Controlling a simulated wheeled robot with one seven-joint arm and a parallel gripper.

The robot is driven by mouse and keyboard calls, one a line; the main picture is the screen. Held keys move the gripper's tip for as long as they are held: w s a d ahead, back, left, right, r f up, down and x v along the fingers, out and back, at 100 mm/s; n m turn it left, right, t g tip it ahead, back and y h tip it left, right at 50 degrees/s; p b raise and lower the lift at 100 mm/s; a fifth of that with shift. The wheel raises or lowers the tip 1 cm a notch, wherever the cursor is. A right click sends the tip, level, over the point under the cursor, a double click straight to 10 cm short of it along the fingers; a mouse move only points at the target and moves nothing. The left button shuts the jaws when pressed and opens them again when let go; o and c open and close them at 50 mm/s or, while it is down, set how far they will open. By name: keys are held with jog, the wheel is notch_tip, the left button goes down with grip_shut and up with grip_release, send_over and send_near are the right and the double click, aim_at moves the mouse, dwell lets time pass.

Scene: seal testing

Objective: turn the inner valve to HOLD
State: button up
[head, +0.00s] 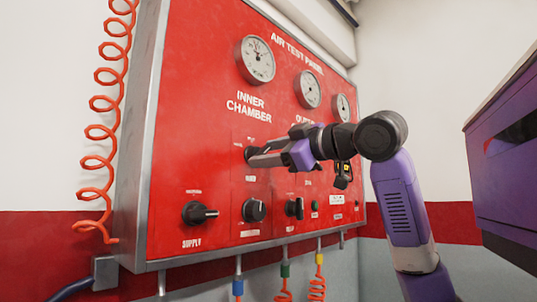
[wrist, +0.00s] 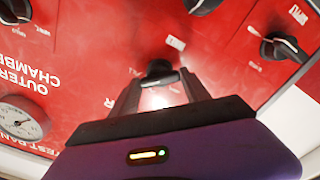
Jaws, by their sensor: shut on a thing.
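The inner valve (head: 250,154) is a black knob on the red panel below the words INNER CHAMBER. My gripper (head: 258,158) reaches it from the right, and its fingers are shut on the knob. In the wrist view the knob (wrist: 159,70) sits between the two fingertips (wrist: 161,84), with its handle bar lying roughly across the picture. The small labels around the knob are partly hidden or too small to read, so I cannot tell which position it points to.
The supply knob (head: 198,213) and another black knob (head: 254,210) sit lower on the panel (head: 190,100). Gauges (head: 256,60) line the top. An orange coiled hose (head: 98,130) hangs at left. A purple cabinet (head: 505,160) stands at right.

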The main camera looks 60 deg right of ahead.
jog(key=shift+f+n+b, duration=0.1)
jog(key=shift+n+b, duration=0.2)
jog(key=shift+n, duration=4.6)
jog(key=o, duration=1.4)
jog(key=shift+s, duration=0.1)
jog(key=b+v, duration=0.2)
jog(key=v, duration=0.5)
jog(key=shift+s+a, duration=0.1)
jog(key=shift+s, duration=0.2)
jog(key=shift+c, duration=0.6)
